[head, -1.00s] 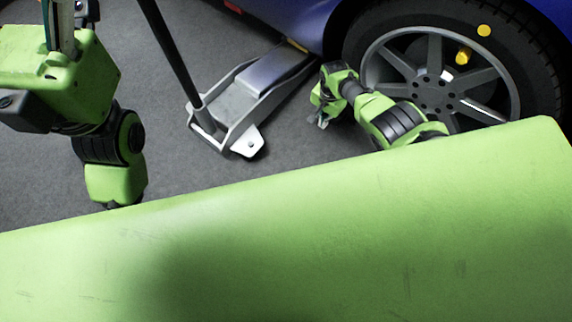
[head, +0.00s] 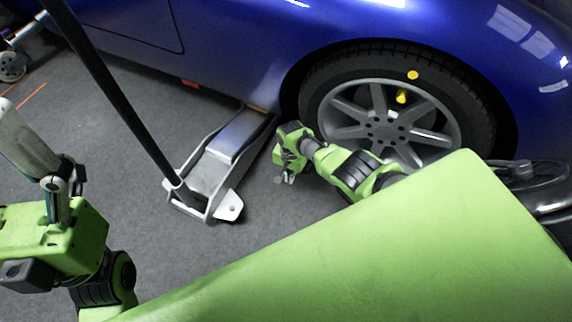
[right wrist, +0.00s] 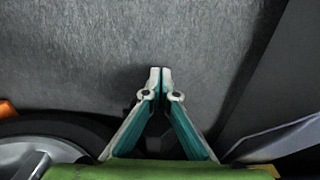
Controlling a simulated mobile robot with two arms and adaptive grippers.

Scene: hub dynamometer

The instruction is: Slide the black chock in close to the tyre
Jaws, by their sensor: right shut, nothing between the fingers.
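The tyre (head: 482,112) is black, on a grey spoked wheel under the blue car; part of it shows at the lower left of the right wrist view (right wrist: 85,124). My right gripper (head: 284,178) is low over the floor, between the jack and the tyre. In the right wrist view its two fingers (right wrist: 160,74) meet at the tips, shut and empty. I cannot make out the black chock; a dark patch behind the fingers is too unclear to name. My left gripper (head: 50,175) is at the left edge, far from the tyre; its finger opening is unclear.
A silver floor jack (head: 222,152) with a long black handle (head: 115,95) stands left of my right gripper, reaching under the blue car (head: 235,50). Grey floor (head: 120,150) is open left of the jack. A caster wheel (head: 12,66) shows at the upper left.

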